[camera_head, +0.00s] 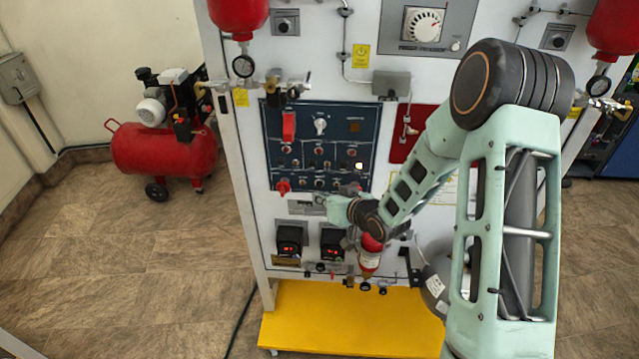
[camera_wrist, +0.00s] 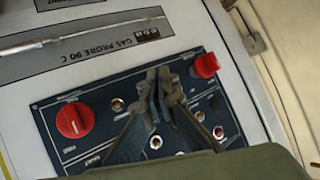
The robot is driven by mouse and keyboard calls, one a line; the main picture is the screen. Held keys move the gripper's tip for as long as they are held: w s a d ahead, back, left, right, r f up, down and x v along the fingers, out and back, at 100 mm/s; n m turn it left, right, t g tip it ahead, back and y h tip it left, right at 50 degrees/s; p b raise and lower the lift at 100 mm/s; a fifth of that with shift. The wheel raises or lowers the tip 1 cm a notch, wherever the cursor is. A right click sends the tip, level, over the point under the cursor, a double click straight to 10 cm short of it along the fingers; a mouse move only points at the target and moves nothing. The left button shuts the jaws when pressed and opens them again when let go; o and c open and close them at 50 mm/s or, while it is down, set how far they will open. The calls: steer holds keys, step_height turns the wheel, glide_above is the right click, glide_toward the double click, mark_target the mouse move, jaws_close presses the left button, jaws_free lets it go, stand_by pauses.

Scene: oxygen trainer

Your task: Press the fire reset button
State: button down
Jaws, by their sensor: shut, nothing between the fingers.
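The dark blue control panel (camera_head: 340,118) stands upright on the white trainer board, with red controls, small buttons and switches. In the wrist view the panel (camera_wrist: 52,128) appears upside down, with a red knob (camera_wrist: 75,120) at left and a red control (camera_wrist: 206,65) at right. My gripper (camera_wrist: 160,72) is shut and empty, its fingertips over the panel's edge between these two. In the head view my gripper (camera_head: 326,202) is at the panel's lower edge. Small buttons lie around the fingers. I cannot read which one is fire reset, and contact cannot be told.
A plate marked gas probe 90 C (camera_wrist: 100,45) borders the panel. Two black digital controllers (camera_head: 290,240) and a small red cylinder (camera_head: 370,255) are below. A yellow base (camera_head: 340,315) juts out at the floor. A red compressor (camera_head: 165,150) stands at left, with open floor around it.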

steer(key=shift+w, duration=0.8)
stand_by(0.9)
steer(key=shift+w+d, duration=0.1)
steer(key=shift+w, duration=0.3)
steer(key=shift+w+b, duration=0.3)
steer(key=shift+w, duration=0.1)
stand_by(0.5)
steer(key=shift+s, duration=0.8)
steer(key=s+b, duration=0.1)
steer(key=s, duration=0.4)
steer(key=shift+b, duration=0.4)
